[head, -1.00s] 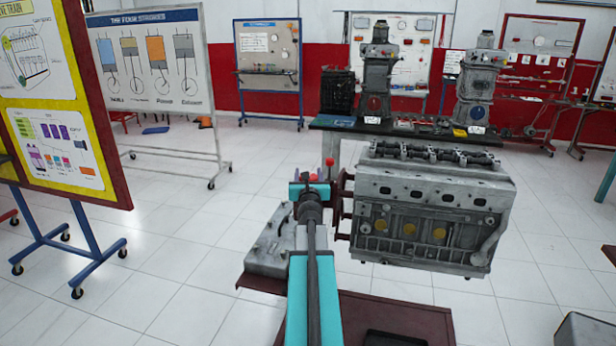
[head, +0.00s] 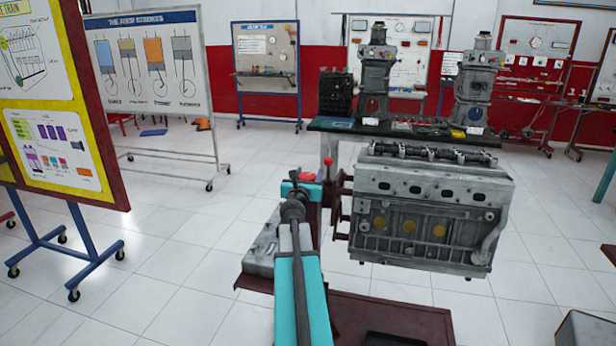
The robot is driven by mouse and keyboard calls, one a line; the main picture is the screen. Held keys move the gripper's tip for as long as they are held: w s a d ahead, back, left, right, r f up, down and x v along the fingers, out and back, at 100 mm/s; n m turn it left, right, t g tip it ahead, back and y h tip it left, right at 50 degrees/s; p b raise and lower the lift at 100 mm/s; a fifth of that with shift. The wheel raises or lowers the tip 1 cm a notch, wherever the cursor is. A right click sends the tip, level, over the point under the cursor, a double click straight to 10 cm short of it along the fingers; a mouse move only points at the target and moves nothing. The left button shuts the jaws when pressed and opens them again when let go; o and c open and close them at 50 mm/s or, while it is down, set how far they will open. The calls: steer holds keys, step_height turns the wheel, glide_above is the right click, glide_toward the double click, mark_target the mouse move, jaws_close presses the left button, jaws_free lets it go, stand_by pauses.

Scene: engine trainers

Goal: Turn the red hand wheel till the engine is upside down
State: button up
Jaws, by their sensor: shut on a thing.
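The grey engine block (head: 430,215) hangs on its stand with the shafts along its top facing up, close to level. At its left end is the red hand wheel (head: 341,193), seen nearly edge-on; a round red knob (head: 328,161) stands up beside it. My gripper (head: 304,183) is at the wheel's left side, shut on part of it. My teal arm reaches up from the bottom and hides much of the grip and of the wheel's near side.
A dark red stand base (head: 390,318) lies below the engine, with a grey box-like part (head: 262,247) left of my arm. A dark bench (head: 400,130) with two upright engines stands behind. Poster boards (head: 65,110) are at left. Tiled floor between is clear.

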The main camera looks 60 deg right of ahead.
steer(key=shift+s+d+r+m+g+h+b, duration=0.1)
steer(key=shift+s+m+g+h, duration=0.1)
steer(key=shift+m+g, duration=0.85)
steer(key=shift+s+d+f+m+g+h+b, duration=0.15)
steer(key=shift+m+g, duration=0.45)
steer(key=shift+g, duration=0.9)
steer(key=shift+s+a+r+m+g+h+b, duration=0.15)
steer(key=shift+s+m+g+h, duration=0.1)
steer(key=shift+m+g, duration=0.8)
steer(key=m+g+y, duration=0.1)
steer(key=g, duration=0.2)
steer(key=s+m+g+y+p, duration=0.1)
steer(key=m+g, duration=0.1)
steer(key=g, duration=0.1)
steer(key=m+g+y+p, duration=0.1)
steer(key=m+g, duration=0.1)
steer(key=g, duration=0.1)
steer(key=shift+s+r, duration=0.1)
steer(key=shift+s, duration=0.2)
steer(key=m+g+y+p, duration=0.2)
steer(key=m+g, duration=0.1)
steer(key=s+a+m+g+y+p, duration=0.1)
steer(key=y, duration=0.1)
steer(key=shift+g, duration=0.3)
steer(key=shift+s+a+m+g+y+p, duration=0.25)
steer(key=shift+m+g+y+p, duration=0.3)
steer(key=shift+m+y, duration=0.35)
steer(key=shift+s+a+m+g+y+p, duration=0.1)
steer(key=shift+a+m+g+y+p, duration=0.1)
steer(key=shift+m+g+y+p, duration=0.7)
